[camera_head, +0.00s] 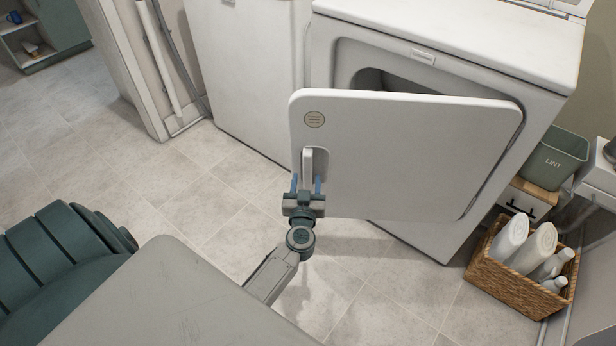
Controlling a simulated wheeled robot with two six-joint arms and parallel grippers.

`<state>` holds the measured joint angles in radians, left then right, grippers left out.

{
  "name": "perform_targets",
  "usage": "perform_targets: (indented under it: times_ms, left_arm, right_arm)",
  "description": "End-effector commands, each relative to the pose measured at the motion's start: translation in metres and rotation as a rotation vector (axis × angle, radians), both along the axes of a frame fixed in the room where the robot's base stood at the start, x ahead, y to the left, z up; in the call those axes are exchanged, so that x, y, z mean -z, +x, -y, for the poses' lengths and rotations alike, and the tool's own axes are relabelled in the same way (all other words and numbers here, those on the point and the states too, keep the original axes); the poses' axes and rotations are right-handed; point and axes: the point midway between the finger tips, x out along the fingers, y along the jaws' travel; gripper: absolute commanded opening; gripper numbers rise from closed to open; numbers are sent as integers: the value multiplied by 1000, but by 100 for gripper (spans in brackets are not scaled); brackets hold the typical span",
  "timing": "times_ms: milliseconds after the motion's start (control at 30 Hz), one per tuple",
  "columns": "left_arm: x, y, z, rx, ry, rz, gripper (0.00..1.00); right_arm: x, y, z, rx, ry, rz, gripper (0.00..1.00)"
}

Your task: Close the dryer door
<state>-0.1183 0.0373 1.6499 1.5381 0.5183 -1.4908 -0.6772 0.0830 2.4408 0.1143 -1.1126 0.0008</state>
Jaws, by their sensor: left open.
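The white dryer (480,48) stands at the right, with a dark opening (385,82) in its front. Its white door (410,155) is hinged at the right and stands ajar, swung out toward me, with a gap at its left and top. A round label sits in the door's upper left corner. The door handle (308,163) is a light upright bar in a recess at the left edge. My left gripper (306,184) is open, its blue fingers at the lower end of the handle, one on each side. I cannot tell whether they touch it. My right gripper is not in view.
Another white appliance (245,75) stands left of the dryer. A grey surface (160,300) fills the lower left. The tiled floor (190,200) is clear at the left.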

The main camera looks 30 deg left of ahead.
Motion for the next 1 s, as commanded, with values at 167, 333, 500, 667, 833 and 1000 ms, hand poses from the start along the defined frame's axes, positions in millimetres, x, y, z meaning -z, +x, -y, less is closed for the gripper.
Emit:
perform_targets:
  times_ms: [167, 333, 500, 667, 833, 1000]
  left_arm:
    - [1, 18, -10, 0, 1, 0, 47]
    - [1, 23, -13, 0, 0, -1, 47]
    - [0, 23, -13, 1, 0, -1, 47]
    - [0, 23, -13, 1, 0, -1, 24]
    - [0, 23, -13, 1, 0, -1, 0]
    - [0, 25, -14, 5, 0, 1, 0]
  right_arm:
    - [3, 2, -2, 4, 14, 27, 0]
    - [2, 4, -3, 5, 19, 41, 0]
    - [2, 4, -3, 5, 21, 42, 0]
    - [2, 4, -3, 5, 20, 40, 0]
    - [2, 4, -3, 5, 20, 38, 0]
    - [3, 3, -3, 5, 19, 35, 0]
